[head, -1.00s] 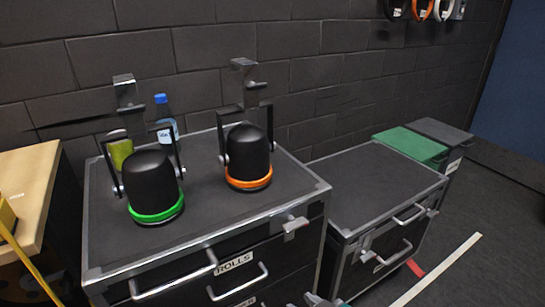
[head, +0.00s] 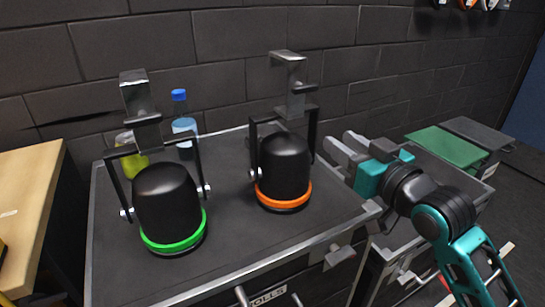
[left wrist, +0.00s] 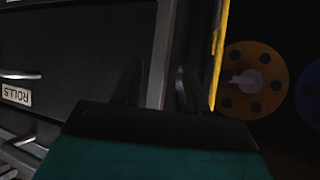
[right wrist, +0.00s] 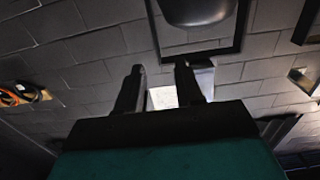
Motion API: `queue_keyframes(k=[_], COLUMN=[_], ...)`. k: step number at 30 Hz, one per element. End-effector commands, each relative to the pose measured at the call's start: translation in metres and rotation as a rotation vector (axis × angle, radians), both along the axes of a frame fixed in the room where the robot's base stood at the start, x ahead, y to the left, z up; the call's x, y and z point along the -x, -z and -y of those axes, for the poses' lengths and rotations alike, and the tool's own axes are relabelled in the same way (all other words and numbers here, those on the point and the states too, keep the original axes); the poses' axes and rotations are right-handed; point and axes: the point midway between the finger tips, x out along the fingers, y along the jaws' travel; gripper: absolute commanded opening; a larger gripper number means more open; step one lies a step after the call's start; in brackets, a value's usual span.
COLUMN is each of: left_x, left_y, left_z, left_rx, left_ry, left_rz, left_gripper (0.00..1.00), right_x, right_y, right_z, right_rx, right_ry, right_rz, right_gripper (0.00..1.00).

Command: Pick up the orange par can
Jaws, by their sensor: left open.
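The orange par can (head: 284,168) is a black rounded housing with an orange ring at its base. It stands upright on the black case top, inside a black yoke with a grey clamp (head: 292,85) above it. My right gripper (head: 335,148) is open and empty, just to the right of this can and apart from it. In the right wrist view, a dark rounded can in its yoke (right wrist: 195,10) shows beyond the spread fingers (right wrist: 158,85); its ring is out of sight. My left gripper (left wrist: 158,88) is open and empty, seen only in its wrist view.
A green-ringed par can (head: 168,208) stands to the left on the same case (head: 250,235). A blue-capped bottle (head: 184,125) and a yellow-green object (head: 130,150) are behind it. A brick wall rises behind. A wooden-topped surface (head: 30,190) is at far left.

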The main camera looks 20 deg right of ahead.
Motion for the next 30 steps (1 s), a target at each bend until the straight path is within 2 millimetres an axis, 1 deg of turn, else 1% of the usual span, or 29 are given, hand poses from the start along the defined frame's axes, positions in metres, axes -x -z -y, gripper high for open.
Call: queue_keyframes(k=[2,5,12,15,22,30], left_x=[0.002,0.006,0.011,0.011,0.010,0.006], left_y=[0.000,0.002,0.003,0.003,0.003,0.002], left_z=[0.000,0.000,0.002,0.002,0.002,0.002], left_rx=[0.000,0.001,0.002,0.002,0.002,0.002], left_ry=[0.001,0.001,0.003,0.003,0.003,0.004], left_rz=[-0.003,-0.012,-0.024,-0.024,-0.023,-0.014], left_gripper=[0.43,0.43,0.43,0.43,0.43,0.43], right_x=[-0.005,-0.018,-0.058,-0.069,-0.082,-0.119], right_y=[0.000,-0.001,0.000,0.001,0.003,0.008], right_z=[0.000,-0.002,-0.007,-0.009,-0.010,-0.011], right_rx=[-0.001,-0.001,-0.002,0.000,-0.001,-0.001], right_ry=[0.001,0.001,0.001,0.000,0.001,0.001], right_rz=[0.002,0.003,0.001,0.001,-0.001,0.000], right_gripper=[0.36,0.36,0.36,0.36,0.36,0.36])
